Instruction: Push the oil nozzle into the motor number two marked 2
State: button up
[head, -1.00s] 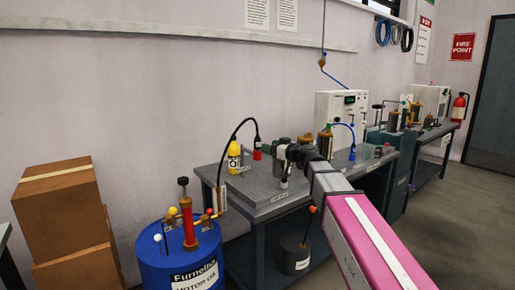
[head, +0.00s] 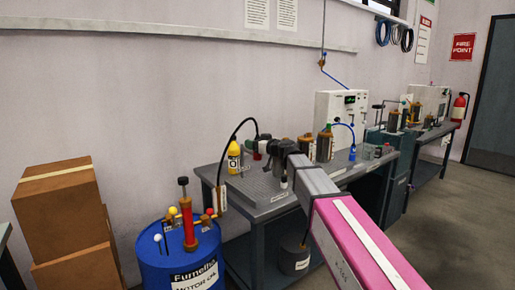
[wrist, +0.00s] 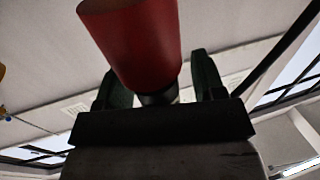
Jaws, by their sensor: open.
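A red nozzle (head: 261,149) hangs from a curved black hose over the back left of the grey workbench (head: 268,204). My gripper (head: 272,148) is right beside it in the head view. In the wrist view my gripper (wrist: 158,72) is open, with one dark green finger on each side of the red nozzle (wrist: 140,40). The nozzle's black end shows between the fingers; I cannot tell whether they touch it. Amber motor-like units (head: 307,149) stand on the bench right of my gripper. I cannot read a 2 on any of them.
A yellow bottle (head: 234,157) stands left of the nozzle. A blue oil drum (head: 160,262) with a red pump is at the front left. A white box (head: 338,112) and a blue nozzle (head: 352,153) are at the right. Cardboard boxes (head: 60,215) stand far left.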

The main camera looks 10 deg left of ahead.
jog(key=c, duration=1.1)
jog(key=shift+o, duration=0.2)
jog(key=shift+r, duration=0.1)
